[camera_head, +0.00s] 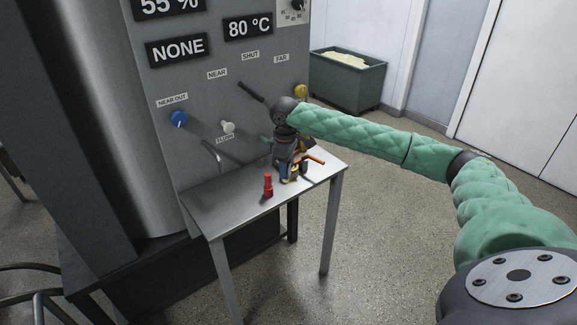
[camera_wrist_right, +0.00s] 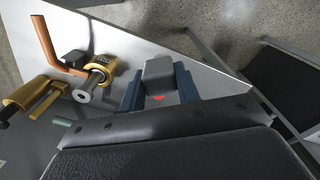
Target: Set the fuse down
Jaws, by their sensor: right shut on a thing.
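My right gripper (camera_head: 285,172) is low over the small metal table (camera_head: 229,206), pointing down. In the right wrist view its blue fingers (camera_wrist_right: 158,88) are shut on a grey, block-like thing with a small red patch below it, which I take to be the fuse (camera_wrist_right: 159,70). In the head view the gripper hides it. I cannot tell whether it touches the tabletop. My left gripper is not in view.
A red upright piece (camera_head: 268,185) stands just left of the gripper. Brass fittings (camera_wrist_right: 100,70), one with an orange handle (camera_head: 315,159), lie close beside it. A grey machine panel (camera_head: 190,78) with knobs stands behind the table. The table's front left is clear.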

